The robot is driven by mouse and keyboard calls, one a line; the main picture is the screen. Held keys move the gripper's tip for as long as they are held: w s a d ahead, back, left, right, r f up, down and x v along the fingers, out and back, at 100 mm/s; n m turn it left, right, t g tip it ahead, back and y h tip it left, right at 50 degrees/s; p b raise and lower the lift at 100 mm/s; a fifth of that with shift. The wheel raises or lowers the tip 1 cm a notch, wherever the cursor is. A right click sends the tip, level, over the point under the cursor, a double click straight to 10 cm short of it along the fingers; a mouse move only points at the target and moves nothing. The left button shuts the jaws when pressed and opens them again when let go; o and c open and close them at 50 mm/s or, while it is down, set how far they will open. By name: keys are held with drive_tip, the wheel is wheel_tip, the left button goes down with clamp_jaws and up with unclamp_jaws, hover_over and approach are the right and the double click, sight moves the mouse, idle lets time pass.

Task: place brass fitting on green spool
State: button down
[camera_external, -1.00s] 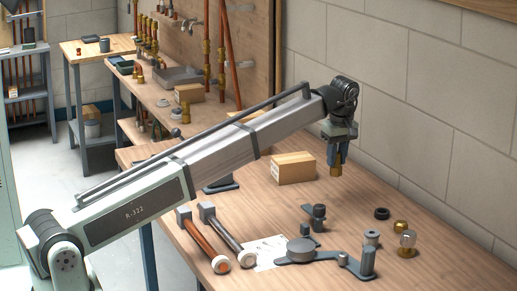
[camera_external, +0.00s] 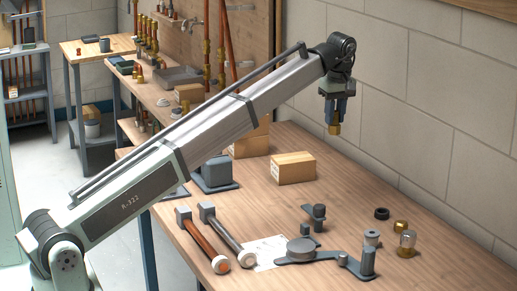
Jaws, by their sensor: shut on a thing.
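My gripper (camera_external: 336,118) points down and is shut on a brass fitting (camera_external: 335,129), held high above the table against the wall background. The fitting's lower end shows below the fingers; its upper part is hidden between them. No clearly green spool shows. A small grey spool-shaped piece (camera_external: 372,238) stands upright at the right of the table, well below and to the right of my gripper; I cannot tell whether it is the green spool.
A grey post fixture (camera_external: 368,262) stands in front. The table's back right is clear.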

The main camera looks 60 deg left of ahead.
drive_tip(key=s+a+m, duration=0.1)
drive_tip(key=s+a, duration=0.3)
drive_tip(key=a, duration=1.3)
drive_tip(key=s+a+m, duration=0.1)
drive_tip(key=s+a, duration=0.2)
drive_tip(key=a, duration=1.4)
drive_tip(key=s+a+m, duration=0.1)
drive_tip(key=s+a, duration=0.5)
drive_tip(key=a, duration=0.3)
drive_tip(key=s+a, duration=0.5)
drive_tip(key=a, duration=0.5)
drive_tip(key=shift+d+f, duration=0.2)
drive_tip(key=shift+f, duration=3.6)
drive_tip(key=shift+d+f, duration=0.2)
drive_tip(key=shift+f, duration=3.6)
drive_tip(key=shift+f, duration=0.1)
drive_tip(key=c, duration=0.9)
unclamp_jaws()
